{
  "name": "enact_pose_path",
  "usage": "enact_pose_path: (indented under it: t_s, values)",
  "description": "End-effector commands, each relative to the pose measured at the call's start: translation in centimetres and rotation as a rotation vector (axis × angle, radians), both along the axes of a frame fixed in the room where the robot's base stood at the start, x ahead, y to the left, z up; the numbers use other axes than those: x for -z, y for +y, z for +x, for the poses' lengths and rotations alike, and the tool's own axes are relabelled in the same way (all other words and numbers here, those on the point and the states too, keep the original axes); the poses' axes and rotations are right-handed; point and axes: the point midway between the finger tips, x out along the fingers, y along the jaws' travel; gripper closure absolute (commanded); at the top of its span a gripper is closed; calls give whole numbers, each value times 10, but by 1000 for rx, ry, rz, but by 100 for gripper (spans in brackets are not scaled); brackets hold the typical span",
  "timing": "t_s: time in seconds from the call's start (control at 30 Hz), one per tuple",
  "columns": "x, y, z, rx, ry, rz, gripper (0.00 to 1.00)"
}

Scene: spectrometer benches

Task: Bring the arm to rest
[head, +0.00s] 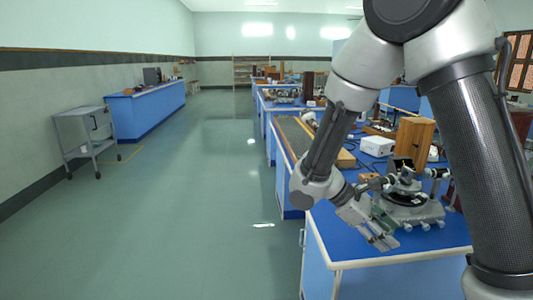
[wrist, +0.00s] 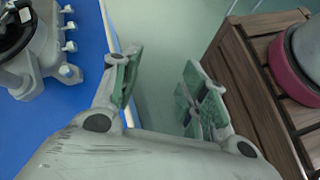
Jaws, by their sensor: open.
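My arm shows at the right of the head view, raised and bent, with the forearm reaching down to the left. My gripper (head: 382,240) hangs over the front left part of the nearest blue bench (head: 425,242), beside the spectrometer (head: 412,208). In the wrist view my gripper (wrist: 160,88) is open, with its two green-padded fingers apart and nothing between them. The bench edge lies under one finger, and floor shows between the fingers. The spectrometer also shows in the wrist view (wrist: 38,62), at the left.
A white box (head: 377,146) and a wooden box (head: 414,141) stand behind the spectrometer. More blue benches run back along the right. A grey cart (head: 84,137) and a blue counter (head: 150,110) stand by the left wall. The aisle floor (head: 190,215) is clear.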

Motion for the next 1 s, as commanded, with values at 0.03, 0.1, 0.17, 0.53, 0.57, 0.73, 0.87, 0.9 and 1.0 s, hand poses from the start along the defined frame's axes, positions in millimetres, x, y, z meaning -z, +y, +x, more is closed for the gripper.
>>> enact_pose_path:
  t_s: [0.03,0.1,0.17,0.53,0.57,0.73,0.87,0.9,1.0]
  values:
    - [-11,-5,-11,82,-52,80,56]
    - [-23,-10,-28,203,-125,196,56]
    - [-33,-12,-41,300,-195,293,56]
    - [-109,-30,-97,750,-676,774,56]
    - [-115,-33,-101,770,-713,796,56]
    - [-147,-55,-118,819,-895,859,56]
    - [-159,-65,-125,840,-974,870,56]
    - [-160,-67,-125,847,-982,868,56]
    - [-160,-69,-126,854,-982,862,56]
